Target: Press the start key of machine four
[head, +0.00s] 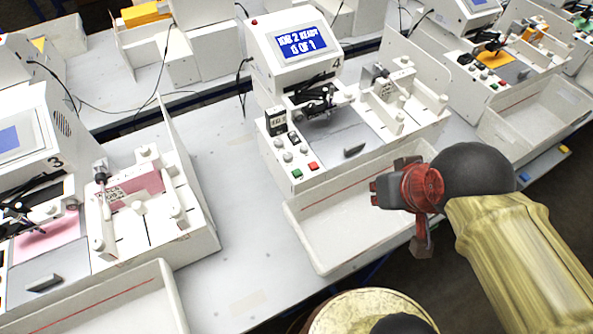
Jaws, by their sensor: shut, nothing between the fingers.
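Machine four (292,62) stands in the middle of the head view, a white pen plotter with a "4" beside its screen. Its blue screen (301,44) reads "JOB 2 READY" and "0 OF 1". Any lettering on the keys is too small to read. My gripper (376,192) is shut and empty, to the right of the keys and apart from them. It appears over the machine's front tray.
The white front tray (310,238) of machine four is empty. Machine three (88,150) stands at the left, with pink paper. Another plotter with orange paper (494,58) stands at the right. Bare table (235,215) lies between machines three and four.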

